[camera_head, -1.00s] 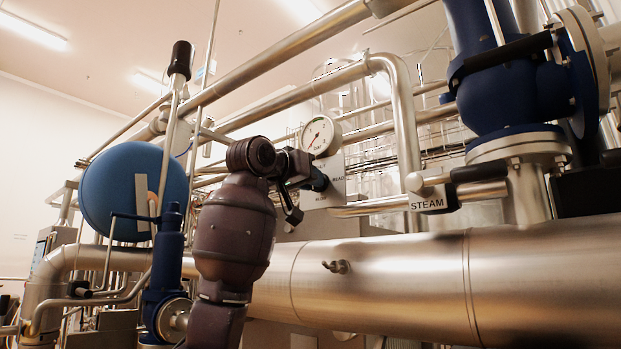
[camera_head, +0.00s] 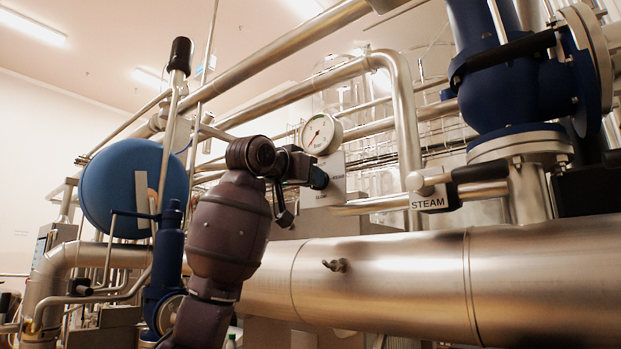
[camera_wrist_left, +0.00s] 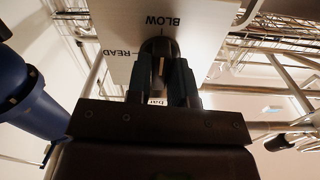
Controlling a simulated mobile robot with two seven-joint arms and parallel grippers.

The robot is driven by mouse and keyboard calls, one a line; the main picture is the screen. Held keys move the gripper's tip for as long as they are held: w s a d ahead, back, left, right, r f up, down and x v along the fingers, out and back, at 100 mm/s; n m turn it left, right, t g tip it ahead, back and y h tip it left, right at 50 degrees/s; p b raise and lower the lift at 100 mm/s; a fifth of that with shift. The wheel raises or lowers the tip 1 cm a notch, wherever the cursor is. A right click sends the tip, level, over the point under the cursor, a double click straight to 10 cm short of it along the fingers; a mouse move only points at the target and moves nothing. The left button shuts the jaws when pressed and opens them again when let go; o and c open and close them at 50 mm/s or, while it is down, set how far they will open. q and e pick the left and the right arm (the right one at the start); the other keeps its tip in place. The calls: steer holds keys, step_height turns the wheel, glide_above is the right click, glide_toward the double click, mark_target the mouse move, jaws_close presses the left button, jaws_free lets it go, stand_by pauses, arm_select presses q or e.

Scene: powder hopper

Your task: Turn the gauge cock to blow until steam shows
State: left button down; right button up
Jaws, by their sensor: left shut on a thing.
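A pressure gauge (camera_head: 321,134) with a white dial sits above a pale plate (camera_head: 330,192); its needle points to the lower left. The plate also shows in the left wrist view (camera_wrist_left: 205,28), lettered BLOW and READ, upside down there. The gauge cock (camera_wrist_left: 160,47) is a dark round part on this plate, just beside the word BLOW. My left gripper (camera_head: 316,178) reaches the plate from the left in the head view. In the wrist view its fingers (camera_wrist_left: 161,78) are shut on the cock and hide most of it. My right gripper is in neither view.
A thick steel pipe (camera_head: 400,280) runs below the plate. A valve lever with a STEAM tag (camera_head: 428,203) is to its right, near a big blue valve (camera_head: 515,90). A blue round vessel (camera_head: 125,190) stands left of my arm. Thin pipes crowd behind.

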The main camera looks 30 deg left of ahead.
arm_select(q)
steer(key=c, duration=1.1)
jaws_free()
steer(key=shift+s, duration=0.1)
steer(key=s+b, duration=0.1)
steer(key=s, duration=0.2)
steer(key=s+b, duration=0.1)
steer(key=s, duration=0.3)
steer(key=s+a+b, duration=0.1)
steer(key=s, duration=0.2)
steer(key=shift+s, duration=0.3)
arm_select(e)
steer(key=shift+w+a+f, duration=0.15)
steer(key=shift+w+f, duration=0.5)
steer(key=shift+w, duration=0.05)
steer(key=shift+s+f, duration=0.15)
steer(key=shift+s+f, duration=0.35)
